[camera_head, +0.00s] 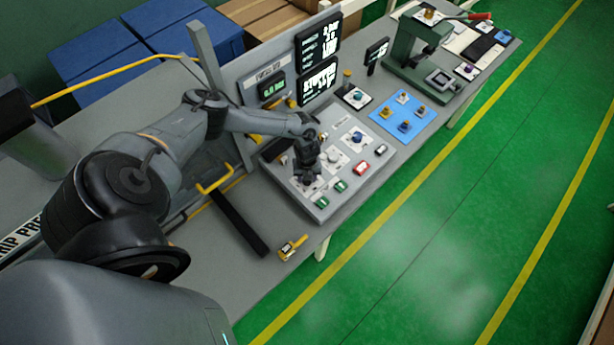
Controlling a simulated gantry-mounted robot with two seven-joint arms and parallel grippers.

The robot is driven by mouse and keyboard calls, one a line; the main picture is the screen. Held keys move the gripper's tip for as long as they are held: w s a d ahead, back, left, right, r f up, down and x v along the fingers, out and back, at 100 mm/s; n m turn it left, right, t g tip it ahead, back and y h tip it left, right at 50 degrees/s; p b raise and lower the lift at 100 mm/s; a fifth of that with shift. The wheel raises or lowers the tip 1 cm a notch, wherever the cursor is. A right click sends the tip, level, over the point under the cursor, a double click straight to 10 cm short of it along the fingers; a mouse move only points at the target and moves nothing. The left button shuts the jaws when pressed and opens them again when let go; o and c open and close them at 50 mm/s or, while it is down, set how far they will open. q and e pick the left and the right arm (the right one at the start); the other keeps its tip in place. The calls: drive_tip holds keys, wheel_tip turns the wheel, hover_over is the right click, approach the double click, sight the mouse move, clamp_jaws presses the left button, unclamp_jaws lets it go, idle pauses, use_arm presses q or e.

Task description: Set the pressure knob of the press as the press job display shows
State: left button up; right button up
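A grey control panel (270,166) on the bench carries several knobs and buttons. One knob (333,158) has a pale round plate, and a blue-topped knob (357,137) sits farther back. My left gripper (306,174) points down over the panel's near-left knob area and hides what is beneath it. I cannot tell whether it touches a knob or whether its fingers are closed. Two dark displays with white text, an upper one (318,36) and a lower one (317,83), stand behind; their text is too small to read. A small readout (271,87) shows green digits. My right gripper is not in view.
Green buttons (340,186) and a red one (365,166) line the panel's front edge. A blue plate with knobs (388,129) and a green hand press (402,47) stand farther right. A yellow item (292,247) lies near the bench's front edge. The green floor beyond is clear.

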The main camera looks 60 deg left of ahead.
use_arm(q)
drive_tip(key=o, duration=1.1)
drive_tip(key=shift+c, duration=0.2)
wheel_tip(320, 180, up, 11)
drive_tip(key=shift+b, duration=0.45)
